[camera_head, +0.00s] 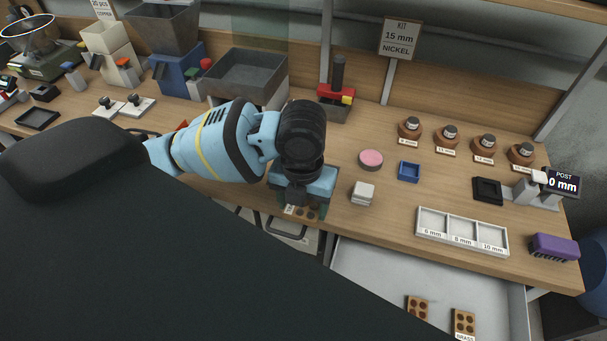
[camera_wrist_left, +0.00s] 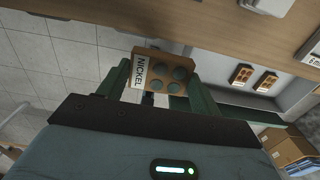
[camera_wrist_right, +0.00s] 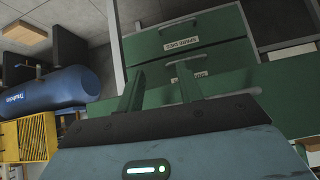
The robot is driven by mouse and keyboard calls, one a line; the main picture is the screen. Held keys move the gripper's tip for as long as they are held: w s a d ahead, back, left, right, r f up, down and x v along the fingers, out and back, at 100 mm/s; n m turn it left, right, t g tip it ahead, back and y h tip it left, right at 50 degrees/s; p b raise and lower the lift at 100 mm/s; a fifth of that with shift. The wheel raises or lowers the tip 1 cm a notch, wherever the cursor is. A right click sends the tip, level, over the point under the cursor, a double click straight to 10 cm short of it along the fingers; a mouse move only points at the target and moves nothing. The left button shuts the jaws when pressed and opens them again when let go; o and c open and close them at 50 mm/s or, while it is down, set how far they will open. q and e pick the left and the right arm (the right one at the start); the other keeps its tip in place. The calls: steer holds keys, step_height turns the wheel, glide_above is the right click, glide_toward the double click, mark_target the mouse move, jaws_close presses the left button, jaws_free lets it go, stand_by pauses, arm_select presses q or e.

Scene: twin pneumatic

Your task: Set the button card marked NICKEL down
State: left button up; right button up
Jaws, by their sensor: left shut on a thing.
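The NICKEL button card (camera_wrist_left: 166,72) is a brown card with several grey-green buttons and a white label reading NICKEL. My left gripper (camera_wrist_left: 150,82) is shut on it. In the head view the left gripper (camera_head: 302,204) points down at the front edge of the workbench (camera_head: 335,222), and the card (camera_head: 300,212) shows only partly between its fingers. My right gripper (camera_wrist_right: 162,88) is open and empty in front of a green drawer cabinet (camera_wrist_right: 190,50); it is not seen in the head view.
An open drawer (camera_head: 375,275) below the bench holds two button cards, one labelled BRASS (camera_head: 464,323). On the bench are a white block (camera_head: 363,193), a pink disc (camera_head: 371,159), a blue tray (camera_head: 409,172) and a three-compartment tray (camera_head: 462,232). A sign (camera_head: 398,38) reads KIT 15 mm NICKEL.

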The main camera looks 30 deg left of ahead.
arm_select(q)
steer(key=w+a, duration=0.3)
steer(key=w+a+f, duration=0.1)
steer(key=w+a, duration=0.7)
steer(key=shift+w+f+b, duration=0.15)
steer(key=shift+f+b, duration=0.1)
steer(key=shift+b, duration=0.05)
steer(key=shift+a+f, duration=0.15)
steer(key=shift+f, duration=1.6)
steer(key=shift+f, duration=0.15)
steer(key=o, duration=1)
step_height(320, 180, up, 12)
steer(key=shift+r+p, duration=0.15)
steer(key=shift+p, duration=0.2)
